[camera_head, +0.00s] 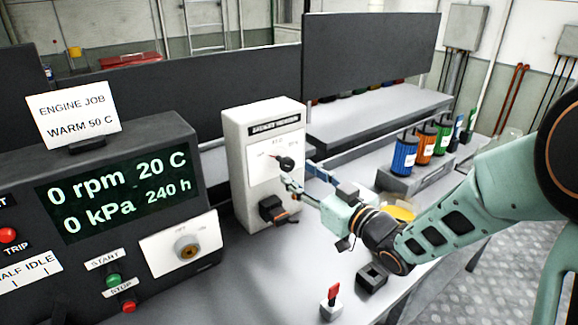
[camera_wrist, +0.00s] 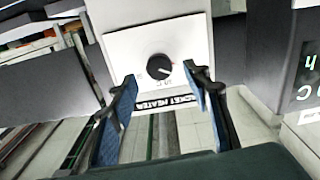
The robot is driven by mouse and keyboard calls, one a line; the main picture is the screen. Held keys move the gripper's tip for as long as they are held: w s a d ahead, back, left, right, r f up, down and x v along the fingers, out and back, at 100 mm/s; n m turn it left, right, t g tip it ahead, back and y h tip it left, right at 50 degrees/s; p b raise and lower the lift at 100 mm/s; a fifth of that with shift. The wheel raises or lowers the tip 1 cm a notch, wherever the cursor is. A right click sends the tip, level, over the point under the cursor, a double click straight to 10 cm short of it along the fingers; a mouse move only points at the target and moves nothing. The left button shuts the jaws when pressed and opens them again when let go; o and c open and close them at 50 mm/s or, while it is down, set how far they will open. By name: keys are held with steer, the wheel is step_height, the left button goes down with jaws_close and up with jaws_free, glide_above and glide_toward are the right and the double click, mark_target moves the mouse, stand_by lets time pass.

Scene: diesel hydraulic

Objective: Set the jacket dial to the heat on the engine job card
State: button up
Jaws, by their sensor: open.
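The engine job card (camera_head: 75,115) reads "ENGINE JOB WARM 50 C". The jacket heater box (camera_head: 240,165) is pale, with a white plate bearing a round black dial (camera_head: 286,163). A red mark shows at the dial's left in the head view; the scale print is too small to read. In the wrist view the box appears upside down, and the dial (camera_wrist: 159,67) has a white mark towards the lower right. My gripper (camera_head: 304,179) is open in front of the dial. In the wrist view its fingertips (camera_wrist: 161,78) stand either side of the dial, with visible gaps.
The engine panel (camera_head: 130,150) at left displays 0 rpm, 20 C, 0 kPa and 240 h. A black switch (camera_head: 272,209) sits below the dial. Several coloured filters (camera_head: 405,153) stand at right. A red-topped switch (camera_head: 332,298) is on the front bench.

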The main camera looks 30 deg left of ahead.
mark_target(290, 166)
steer(key=x, duration=0.5)
steer(key=shift+w+a, duration=0.1)
steer(key=c, duration=1.2)
steer(key=shift+o, duration=0.2)
